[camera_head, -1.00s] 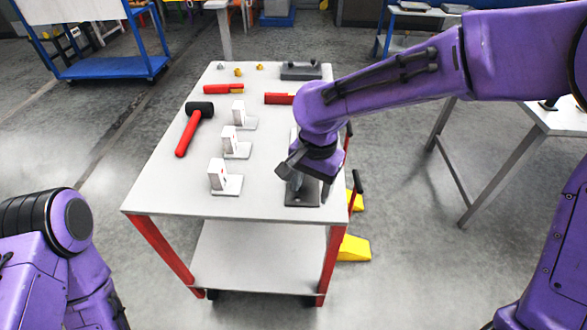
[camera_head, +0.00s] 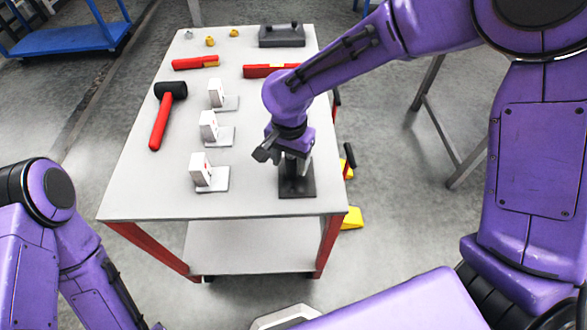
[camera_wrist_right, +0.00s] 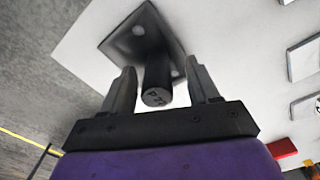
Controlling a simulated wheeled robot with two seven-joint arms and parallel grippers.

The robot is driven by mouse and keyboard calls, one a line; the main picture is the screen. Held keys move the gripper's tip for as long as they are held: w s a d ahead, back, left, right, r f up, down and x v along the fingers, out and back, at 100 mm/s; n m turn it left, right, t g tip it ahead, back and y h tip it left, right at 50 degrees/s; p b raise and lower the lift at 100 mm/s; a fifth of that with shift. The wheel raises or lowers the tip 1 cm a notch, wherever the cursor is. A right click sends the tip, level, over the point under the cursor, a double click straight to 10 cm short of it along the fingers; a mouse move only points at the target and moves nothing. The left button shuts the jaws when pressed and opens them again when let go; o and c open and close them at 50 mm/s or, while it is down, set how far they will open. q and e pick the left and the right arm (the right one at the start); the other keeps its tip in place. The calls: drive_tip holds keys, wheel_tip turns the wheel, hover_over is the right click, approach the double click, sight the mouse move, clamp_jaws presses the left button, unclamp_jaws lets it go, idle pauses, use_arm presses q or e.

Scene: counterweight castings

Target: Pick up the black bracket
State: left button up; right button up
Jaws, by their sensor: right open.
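The black bracket (camera_head: 298,187) is a dark flat plate with an upright round post, standing near the front right corner of the white table top. In the right wrist view its plate (camera_wrist_right: 117,40) and post (camera_wrist_right: 157,82) show clearly. My right gripper (camera_wrist_right: 160,68) is open, with one finger on each side of the post and visible gaps between. In the head view the right gripper (camera_head: 296,165) is over the plate and hides most of the post. My left gripper is out of view; only part of its arm shows.
Several white L-shaped pieces (camera_head: 207,127) stand left of the bracket on the table (camera_head: 150,200). A red-handled mallet (camera_head: 162,120), red tools (camera_head: 262,71), small yellow pieces (camera_head: 210,41) and a dark grey block (camera_head: 282,36) lie farther back. The table's front edge is close.

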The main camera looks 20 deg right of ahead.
drive_tip(key=shift+d+f, duration=0.15)
drive_tip(key=shift+f, duration=0.8)
drive_tip(key=shift+r, duration=0.1)
clamp_jaws()
